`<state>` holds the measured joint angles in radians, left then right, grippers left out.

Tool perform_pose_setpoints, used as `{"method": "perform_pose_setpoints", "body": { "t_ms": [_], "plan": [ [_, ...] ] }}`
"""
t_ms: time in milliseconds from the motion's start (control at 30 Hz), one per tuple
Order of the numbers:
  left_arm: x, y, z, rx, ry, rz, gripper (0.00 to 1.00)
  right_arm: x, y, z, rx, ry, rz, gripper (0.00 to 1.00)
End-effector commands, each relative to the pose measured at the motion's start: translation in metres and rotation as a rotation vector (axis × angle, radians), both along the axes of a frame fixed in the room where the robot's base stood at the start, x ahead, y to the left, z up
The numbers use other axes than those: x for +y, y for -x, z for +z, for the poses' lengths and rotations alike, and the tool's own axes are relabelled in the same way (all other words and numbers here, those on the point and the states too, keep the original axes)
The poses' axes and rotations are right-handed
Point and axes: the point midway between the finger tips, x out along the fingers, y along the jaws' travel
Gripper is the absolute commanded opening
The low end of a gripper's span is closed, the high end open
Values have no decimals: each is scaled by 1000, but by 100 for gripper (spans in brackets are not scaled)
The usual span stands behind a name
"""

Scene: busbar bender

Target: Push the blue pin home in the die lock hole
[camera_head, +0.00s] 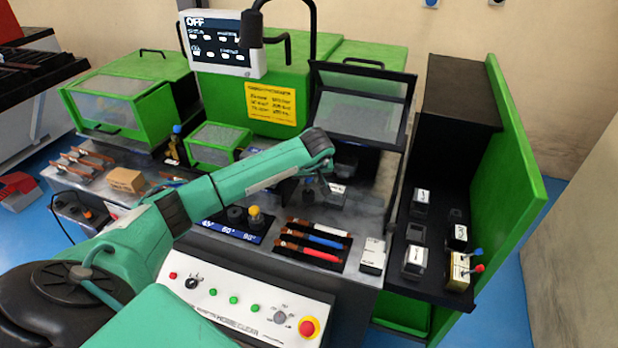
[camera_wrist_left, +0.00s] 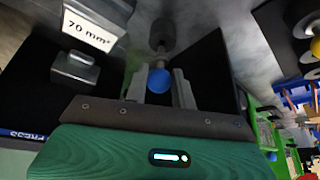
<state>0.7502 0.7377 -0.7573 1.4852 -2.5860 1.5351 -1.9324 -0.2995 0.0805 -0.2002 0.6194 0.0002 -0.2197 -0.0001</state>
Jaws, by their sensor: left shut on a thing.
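The blue pin's round blue knob (camera_wrist_left: 158,80) sits between the two fingers of my left gripper (camera_wrist_left: 159,88) in the left wrist view. The gripper is shut on it. A dark rounded part (camera_wrist_left: 160,36) shows just beyond the knob. The die lock hole itself is hidden, and I cannot tell how deep the pin sits. In the head view my left gripper (camera_head: 308,192) points down at the press below the tilted clear guard, partly hidden by my arm. My right gripper is not in view.
The raised guard (camera_head: 362,98) stands close behind my left wrist. Dies and a holder with blue and red knobs (camera_head: 460,272) stand on the right shelf. The control panel (camera_head: 240,300) is nearest.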

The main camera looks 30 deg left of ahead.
Motion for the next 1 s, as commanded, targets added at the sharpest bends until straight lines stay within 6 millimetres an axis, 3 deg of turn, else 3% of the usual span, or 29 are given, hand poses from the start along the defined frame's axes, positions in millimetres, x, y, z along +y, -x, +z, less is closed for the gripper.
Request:
{"method": "perform_pose_setpoints", "body": {
  "t_ms": [1000],
  "plan": [
    [0, 0, -27, 0, 0, 0, 0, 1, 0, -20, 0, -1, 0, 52]
  ]
}}
